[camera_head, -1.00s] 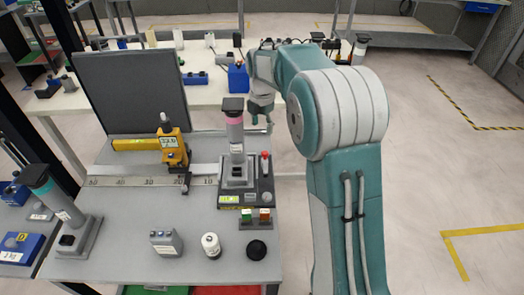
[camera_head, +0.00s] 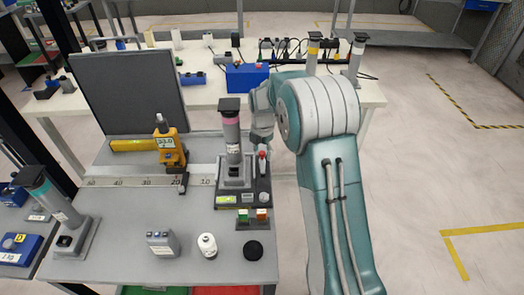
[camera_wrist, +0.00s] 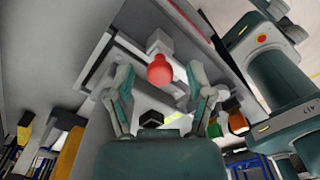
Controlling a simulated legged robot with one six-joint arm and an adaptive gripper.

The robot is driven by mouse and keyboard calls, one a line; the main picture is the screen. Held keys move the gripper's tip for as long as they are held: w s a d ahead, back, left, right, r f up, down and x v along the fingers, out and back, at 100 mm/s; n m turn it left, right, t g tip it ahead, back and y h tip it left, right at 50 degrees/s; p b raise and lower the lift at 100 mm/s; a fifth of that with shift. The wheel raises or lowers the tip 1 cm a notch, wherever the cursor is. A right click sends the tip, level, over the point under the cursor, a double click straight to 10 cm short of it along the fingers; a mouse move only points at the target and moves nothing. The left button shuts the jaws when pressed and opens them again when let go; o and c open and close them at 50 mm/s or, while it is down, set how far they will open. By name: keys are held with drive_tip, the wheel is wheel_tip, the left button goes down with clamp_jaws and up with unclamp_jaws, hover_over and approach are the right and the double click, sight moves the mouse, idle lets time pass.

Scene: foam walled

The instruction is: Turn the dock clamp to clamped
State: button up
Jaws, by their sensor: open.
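The dock (camera_head: 228,199) is a dark base near the right edge of the grey bench, holding an upright grey cylinder (camera_head: 232,130) with a pink band and black cap. The clamp's red-tipped lever (camera_head: 262,160) stands upright at the dock's right side. In the wrist view its round red knob (camera_wrist: 160,72) shows between my gripper's two fingers. My gripper (camera_wrist: 160,88) is open; I see no contact with the knob, and depth is hard to judge. In the head view my gripper (camera_head: 262,138) is just above and behind the lever, its fingertips partly hidden.
Green and orange blocks (camera_head: 252,216) sit in front of the dock, with a black knob (camera_head: 253,250) nearer. A yellow instrument (camera_head: 169,150) stands left on a ruler. A white bottle (camera_head: 207,245) and grey box (camera_head: 160,243) are at the front. A blue box (camera_head: 247,77) is behind.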

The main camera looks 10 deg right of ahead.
drive_tip(key=shift+c, duration=0.4)
drive_tip(key=shift+a, duration=0.1)
clamp_jaws()
drive_tip(key=shift+m, duration=0.4)
drive_tip(key=m, duration=0.6)
drive_tip(key=shift+m, duration=0.3)
drive_tip(key=m, duration=0.4)
drive_tip(key=shift+m, duration=1.7)
drive_tip(key=shift+w, duration=0.1)
